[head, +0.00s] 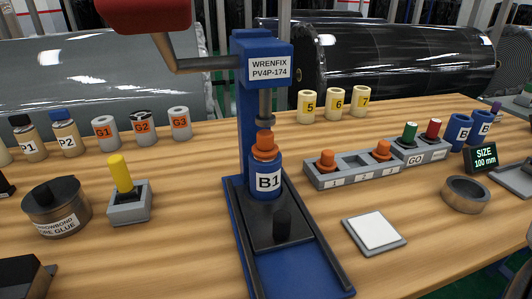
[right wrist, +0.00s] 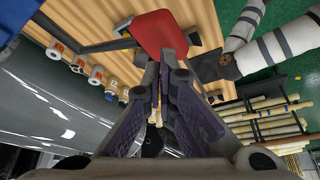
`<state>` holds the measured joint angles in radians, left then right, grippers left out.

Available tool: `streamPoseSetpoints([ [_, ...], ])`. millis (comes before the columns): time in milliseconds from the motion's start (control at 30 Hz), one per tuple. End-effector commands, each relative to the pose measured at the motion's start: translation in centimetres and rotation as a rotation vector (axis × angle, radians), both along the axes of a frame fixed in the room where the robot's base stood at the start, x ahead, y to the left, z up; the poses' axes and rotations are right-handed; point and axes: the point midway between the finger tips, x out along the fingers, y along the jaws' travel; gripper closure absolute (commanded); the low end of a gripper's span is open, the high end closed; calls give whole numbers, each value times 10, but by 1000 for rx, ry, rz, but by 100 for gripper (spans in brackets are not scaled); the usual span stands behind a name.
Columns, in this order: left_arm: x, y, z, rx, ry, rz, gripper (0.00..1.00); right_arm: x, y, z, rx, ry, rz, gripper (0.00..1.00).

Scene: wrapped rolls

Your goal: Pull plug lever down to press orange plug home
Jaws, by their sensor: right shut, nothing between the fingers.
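The blue press (head: 262,50), labelled WRENFIX PV4P-174, stands at the middle of the bench. Its lever (head: 205,64) runs out to the left and up to a red handle (head: 145,14), cut off by the top edge. A blue roll marked B1 (head: 267,181) stands upright under the ram (head: 265,105). The orange plug (head: 264,145) sits on top of it, standing proud, with the ram just above; whether they touch is unclear. In the right wrist view, my right gripper (right wrist: 167,62) is shut and empty, its tips at the red handle (right wrist: 158,32). Contact cannot be told. My left gripper is out of view.
A grey holder (head: 340,181) with orange plugs and an empty slot lies right of the press. A yellow-handled joystick box (head: 129,205) and a glue pot (head: 57,208) stand left. A white pad (head: 374,232) and a ring (head: 466,193) lie on the right.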

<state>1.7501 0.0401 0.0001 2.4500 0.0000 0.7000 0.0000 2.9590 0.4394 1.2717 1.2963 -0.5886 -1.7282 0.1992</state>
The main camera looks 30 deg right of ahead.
Motion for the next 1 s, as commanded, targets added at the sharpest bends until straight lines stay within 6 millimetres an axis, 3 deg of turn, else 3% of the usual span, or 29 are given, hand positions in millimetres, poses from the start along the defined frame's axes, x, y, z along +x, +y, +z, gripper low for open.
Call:
streamPoseSetpoints([
  [433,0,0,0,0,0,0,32,0,0,-1,0,0,0,100],
  [1000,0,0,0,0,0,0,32,-4,1,-26,0,0,0,100],
])
